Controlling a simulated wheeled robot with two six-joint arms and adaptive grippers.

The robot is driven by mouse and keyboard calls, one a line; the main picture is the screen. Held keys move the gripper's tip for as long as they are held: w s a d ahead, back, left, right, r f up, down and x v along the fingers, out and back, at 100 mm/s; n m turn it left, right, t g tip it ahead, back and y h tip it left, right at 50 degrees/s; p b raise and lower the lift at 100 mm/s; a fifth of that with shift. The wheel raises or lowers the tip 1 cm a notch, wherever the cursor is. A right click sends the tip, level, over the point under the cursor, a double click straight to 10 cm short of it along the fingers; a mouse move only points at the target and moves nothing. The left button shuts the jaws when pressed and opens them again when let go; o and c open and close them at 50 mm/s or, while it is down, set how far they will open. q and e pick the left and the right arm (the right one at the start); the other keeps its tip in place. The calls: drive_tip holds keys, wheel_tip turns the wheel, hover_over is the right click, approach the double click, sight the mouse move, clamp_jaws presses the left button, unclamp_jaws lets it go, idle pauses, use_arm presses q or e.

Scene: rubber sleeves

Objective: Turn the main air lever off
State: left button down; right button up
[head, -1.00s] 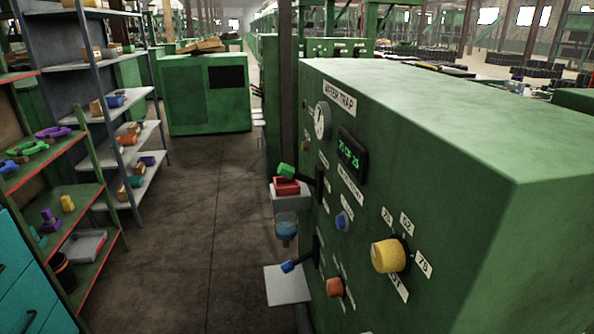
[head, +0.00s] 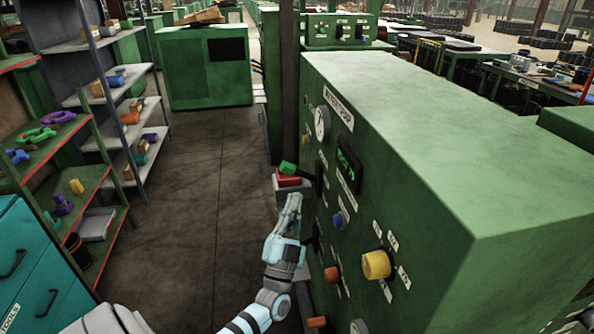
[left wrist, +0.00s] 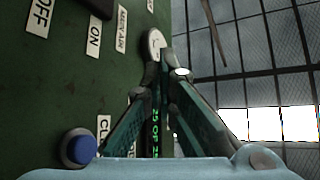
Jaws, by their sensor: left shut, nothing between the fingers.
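The lever (head: 290,168) with the green grip juts left from the green water trap panel (head: 440,180), on its upper left part. In the left wrist view, its dark base (left wrist: 100,6) shows at the top edge, near the MAIN AIR, ON and OFF labels; its grip is out of that frame. My left gripper (head: 294,198) is shut and empty, below the green grip and apart from it, fingers pointing up. The closed fingertips also show in the left wrist view (left wrist: 166,66). My right gripper is not in view.
A red block (head: 288,181) on a grey stand is just behind the lever. A blue knob (head: 338,219), orange knob (head: 332,274) and yellow dial (head: 377,264) stick out of the panel. My left arm hides the lower lever's blue grip. Shelves (head: 80,190) stand left; the aisle floor (head: 200,210) is clear.

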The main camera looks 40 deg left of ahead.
sight(297, 173)
use_arm(q)
drive_tip(key=p+x, duration=0.1)
drive_tip(key=x, duration=0.9)
drive_tip(key=a+f, duration=0.1)
drive_tip(key=a+f+b, duration=0.1)
drive_tip(key=f, duration=0.1)
drive_tip(key=shift+a+f, duration=0.15)
drive_tip(key=shift+a, duration=0.05)
drive_tip(key=shift+d+h, duration=0.25)
drive_tip(key=shift+h, duration=0.05)
drive_tip(key=shift+s+a+f+n+y+b, duration=0.25)
drive_tip(key=shift+a+n+y+b, duration=0.1)
drive_tip(key=shift+n+y+b, duration=0.3)
